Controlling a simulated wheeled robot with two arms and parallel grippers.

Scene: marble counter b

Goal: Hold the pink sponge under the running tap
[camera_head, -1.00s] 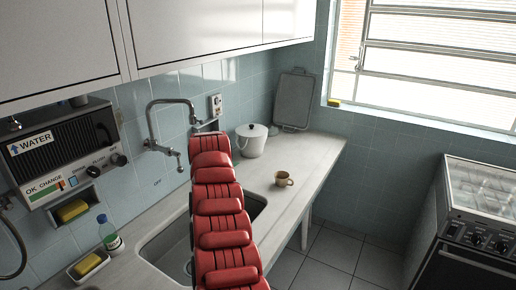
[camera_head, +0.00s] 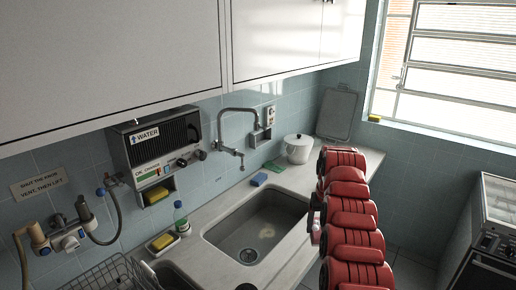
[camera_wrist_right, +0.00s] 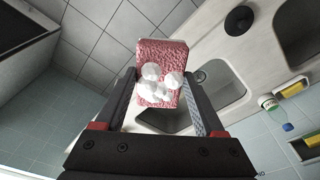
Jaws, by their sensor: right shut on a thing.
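A pink sponge (camera_wrist_right: 152,58) with white foam on its face is held between the two fingers of my right gripper (camera_wrist_right: 160,82) in the right wrist view. The gripper is to the right of the sink (camera_head: 246,232). The grey wall tap (camera_head: 238,110) arches over the back of the sink, apart from the gripper. I see no clear water stream from it. My left gripper is not in view.
A blue sponge (camera_head: 259,180) lies on the counter behind the sink. A green-labelled bottle (camera_head: 181,220) and a yellow sponge in a dish (camera_head: 161,243) are left of it. A white pot (camera_head: 298,148) stands at the back. A wall heater (camera_head: 158,150) hangs left.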

